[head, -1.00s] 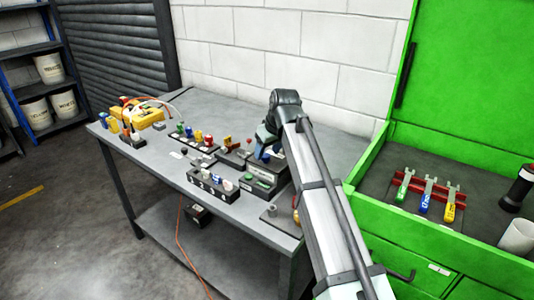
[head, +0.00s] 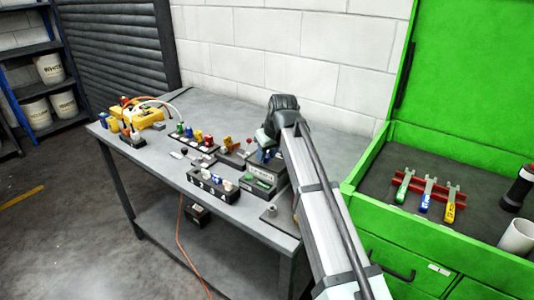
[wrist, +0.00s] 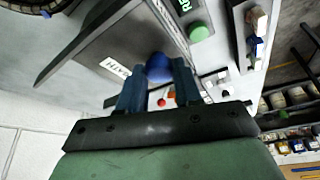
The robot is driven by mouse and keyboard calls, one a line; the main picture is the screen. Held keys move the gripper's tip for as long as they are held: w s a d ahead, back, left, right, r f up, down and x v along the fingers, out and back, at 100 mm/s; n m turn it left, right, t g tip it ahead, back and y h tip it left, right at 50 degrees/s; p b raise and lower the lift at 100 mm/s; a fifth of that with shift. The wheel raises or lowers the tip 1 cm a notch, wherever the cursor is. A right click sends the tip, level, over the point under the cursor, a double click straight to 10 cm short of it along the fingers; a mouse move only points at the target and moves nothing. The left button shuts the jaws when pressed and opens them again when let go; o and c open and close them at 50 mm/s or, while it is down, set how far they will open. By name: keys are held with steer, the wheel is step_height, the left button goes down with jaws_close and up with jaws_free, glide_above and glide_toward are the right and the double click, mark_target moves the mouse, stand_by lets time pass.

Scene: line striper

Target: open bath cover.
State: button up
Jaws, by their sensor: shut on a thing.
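In the wrist view, my gripper (wrist: 158,90) has its two blue fingers closed around a round blue knob (wrist: 158,67). The knob sits at the edge of a dark grey panel, which looks like the bath cover (wrist: 95,50), with a white label, partly cut off. In the head view, my gripper (head: 266,152) is over the back of a small grey unit (head: 262,182) with a green button. The arm hides part of this unit, and the knob is not clear there. How far the cover is open cannot be told.
A numbered dark block (head: 212,186) stands left of the unit, with coloured bottles (head: 197,138) behind it. A yellow machine (head: 146,117) is at the bench's far left. A green cabinet (head: 440,255) with three wrenches (head: 427,195) stands right. Bare bench (head: 225,103) lies at the back.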

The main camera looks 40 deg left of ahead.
jaws_close()
steer(key=shift+w, duration=0.1)
steer(key=w, duration=1)
steer(key=o, duration=0.8)
jaws_free()
steer(key=shift+r, duration=0.1)
